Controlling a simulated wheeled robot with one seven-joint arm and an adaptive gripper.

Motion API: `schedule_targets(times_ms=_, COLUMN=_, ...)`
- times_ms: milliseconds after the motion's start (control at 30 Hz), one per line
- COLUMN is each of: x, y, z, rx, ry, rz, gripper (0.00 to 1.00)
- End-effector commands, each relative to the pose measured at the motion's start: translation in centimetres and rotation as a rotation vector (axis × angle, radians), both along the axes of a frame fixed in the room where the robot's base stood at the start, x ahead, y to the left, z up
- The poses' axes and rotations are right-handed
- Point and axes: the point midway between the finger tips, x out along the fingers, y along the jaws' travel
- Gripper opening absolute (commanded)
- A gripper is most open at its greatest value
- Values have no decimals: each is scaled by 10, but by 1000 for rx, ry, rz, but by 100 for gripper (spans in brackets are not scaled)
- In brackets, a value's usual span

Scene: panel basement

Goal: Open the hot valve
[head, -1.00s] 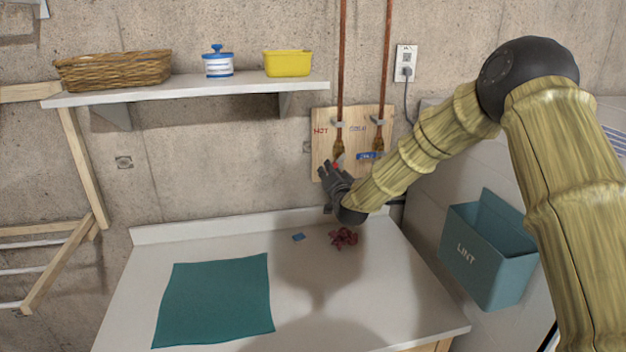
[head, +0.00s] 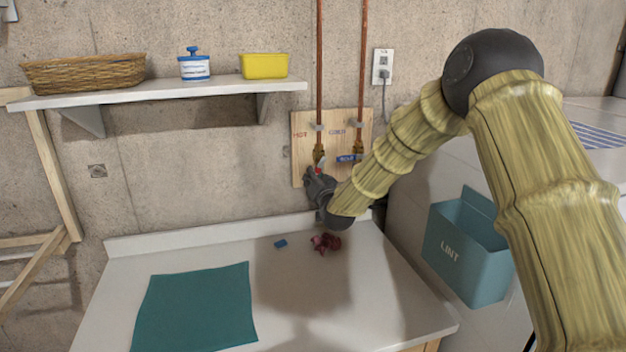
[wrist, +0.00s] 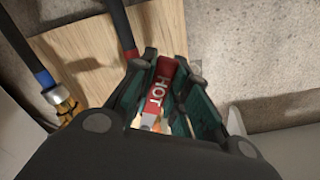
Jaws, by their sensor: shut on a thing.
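The hot valve's red handle (wrist: 158,84), lettered HOT, sits between the fingers of my gripper (wrist: 160,95) in the wrist view, and the fingers are shut on it. In the head view my gripper (head: 315,175) is at the wooden panel (head: 300,160), under the left copper pipe (head: 319,60), and hides most of the handle. The cold valve (head: 348,158), with a blue handle, is to the right under the second pipe. Its brass fitting (wrist: 65,103) shows at the left in the wrist view.
Below is a white counter (head: 200,240) with a teal cloth (head: 195,308), a crumpled red cloth (head: 325,243) and a small blue item (head: 280,243). A shelf (head: 160,94) is at upper left. A LINT bin (head: 465,250) hangs at right.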

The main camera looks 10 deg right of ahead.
Motion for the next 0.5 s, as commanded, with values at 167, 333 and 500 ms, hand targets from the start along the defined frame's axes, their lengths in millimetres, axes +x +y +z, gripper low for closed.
schedule_targets(times_ms=167, x=-3, y=0, z=-8, rx=-1, ry=13, rz=1, gripper=39)
schedule_targets(times_ms=333, x=-2, y=0, z=-5, rx=0, ry=8, rz=1, gripper=39)
schedule_targets(times_ms=500, x=-2, y=0, z=-3, rx=0, ry=5, rz=1, gripper=39)
